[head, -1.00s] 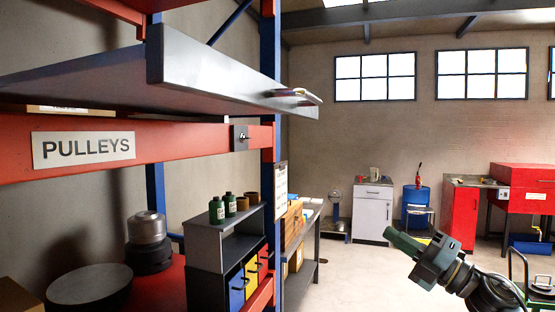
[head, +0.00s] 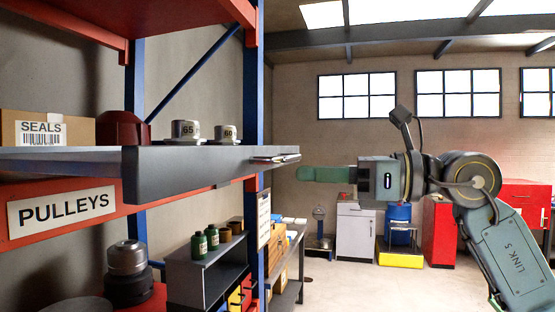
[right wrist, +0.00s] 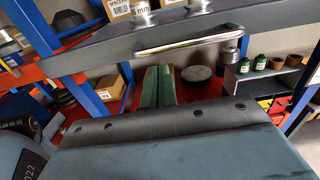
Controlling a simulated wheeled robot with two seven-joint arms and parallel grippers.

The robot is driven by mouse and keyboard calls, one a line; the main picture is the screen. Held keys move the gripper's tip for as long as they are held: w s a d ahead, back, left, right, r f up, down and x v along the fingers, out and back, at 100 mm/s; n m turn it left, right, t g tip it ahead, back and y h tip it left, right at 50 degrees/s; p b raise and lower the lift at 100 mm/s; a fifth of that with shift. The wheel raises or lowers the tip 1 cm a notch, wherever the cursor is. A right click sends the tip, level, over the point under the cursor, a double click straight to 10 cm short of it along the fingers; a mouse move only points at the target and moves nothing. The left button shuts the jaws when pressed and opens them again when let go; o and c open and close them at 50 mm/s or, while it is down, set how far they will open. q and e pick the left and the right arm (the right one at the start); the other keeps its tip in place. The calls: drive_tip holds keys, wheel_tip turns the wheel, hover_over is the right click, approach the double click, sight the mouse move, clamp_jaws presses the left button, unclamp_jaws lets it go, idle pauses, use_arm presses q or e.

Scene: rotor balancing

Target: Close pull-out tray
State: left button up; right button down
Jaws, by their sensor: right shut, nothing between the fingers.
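The grey pull-out tray (head: 200,165) juts out of the shelf rack, seen almost edge-on in the head view. Its metal bar handle (head: 275,158) is on the front panel, and the handle (right wrist: 190,40) also crosses the upper part of the right wrist view. My right gripper (head: 301,173) has green fingers, shut and empty, pointing left just beside and slightly below the handle end in the head view. In the right wrist view its fingers (right wrist: 158,72) lie below the handle; I cannot tell if they touch the tray. My left gripper is not in view.
Metal parts marked 65 (head: 185,130) and 60 (head: 226,133) appear on the tray. A SEALS box (head: 45,130) and a dark red part (head: 123,130) are behind it. A blue rack post (head: 253,80) stands close. The floor (head: 345,285) to the right is open.

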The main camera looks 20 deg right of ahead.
sight(258, 172)
drive_tip(key=p+x, duration=0.1)
drive_tip(key=x, duration=0.4)
drive_tip(key=shift+w+a+r+p, duration=0.1)
drive_tip(key=shift+p, duration=0.3)
drive_tip(key=shift+w+a, duration=0.15)
drive_tip(key=shift+a, duration=0.05)
drive_tip(key=shift+a, duration=0.1)
